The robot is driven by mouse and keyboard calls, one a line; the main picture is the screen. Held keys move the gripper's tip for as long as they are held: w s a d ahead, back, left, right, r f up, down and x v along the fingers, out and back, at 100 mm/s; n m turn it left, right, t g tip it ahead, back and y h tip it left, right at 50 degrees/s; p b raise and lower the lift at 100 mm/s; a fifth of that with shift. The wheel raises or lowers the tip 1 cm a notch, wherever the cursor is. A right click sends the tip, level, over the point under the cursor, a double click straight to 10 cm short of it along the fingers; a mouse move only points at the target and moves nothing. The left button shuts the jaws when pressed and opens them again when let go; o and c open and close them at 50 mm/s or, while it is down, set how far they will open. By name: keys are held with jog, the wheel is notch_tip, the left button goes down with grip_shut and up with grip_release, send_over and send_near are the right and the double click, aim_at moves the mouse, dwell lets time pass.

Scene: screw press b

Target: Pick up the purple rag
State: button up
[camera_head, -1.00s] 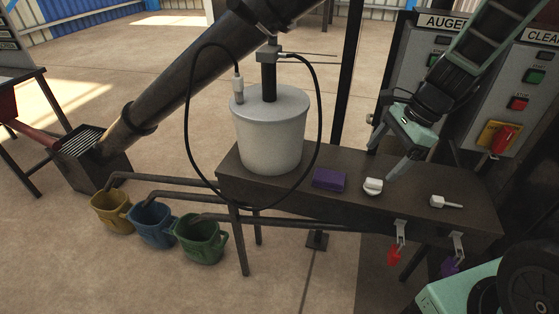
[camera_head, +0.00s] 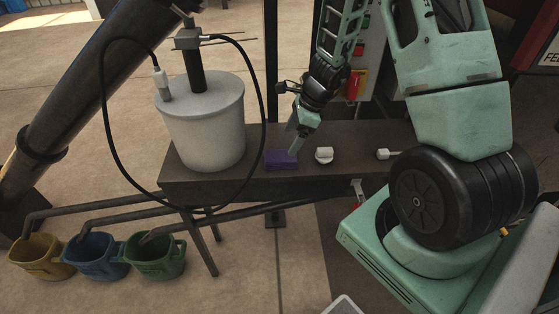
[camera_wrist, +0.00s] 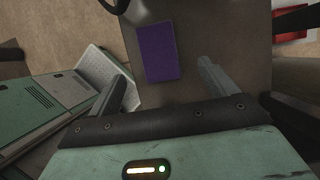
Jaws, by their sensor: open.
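The purple rag (camera_head: 279,160), a flat folded rectangle, lies on the dark bench (camera_head: 225,187) just right of the white bucket. In the wrist view the rag (camera_wrist: 158,52) shows ahead of and between the lines of my two fingers. My gripper (camera_head: 295,147) points down at the rag's right side in the head view, close over it. In the wrist view my gripper (camera_wrist: 163,74) has its fingers wide apart with nothing held. Whether a fingertip touches the rag cannot be told.
The white bucket (camera_head: 203,130) with a looping black cable stands left of the rag. A white knob-like piece (camera_head: 324,154) lies close on the right, and another white piece (camera_head: 383,154) farther right. Yellow, blue and green buckets (camera_head: 155,257) sit at lower left.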

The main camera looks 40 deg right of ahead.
aim_at(282, 155)
jog(key=shift+b+x, duration=0.4)
jog(key=shift+x, duration=3.2)
jog(key=shift+s+a, duration=0.1)
jog(key=shift+a, duration=0.1)
jog(key=shift+f+b, duration=0.15)
jog(key=shift+b, duration=0.15)
jog(key=c, duration=1.1)
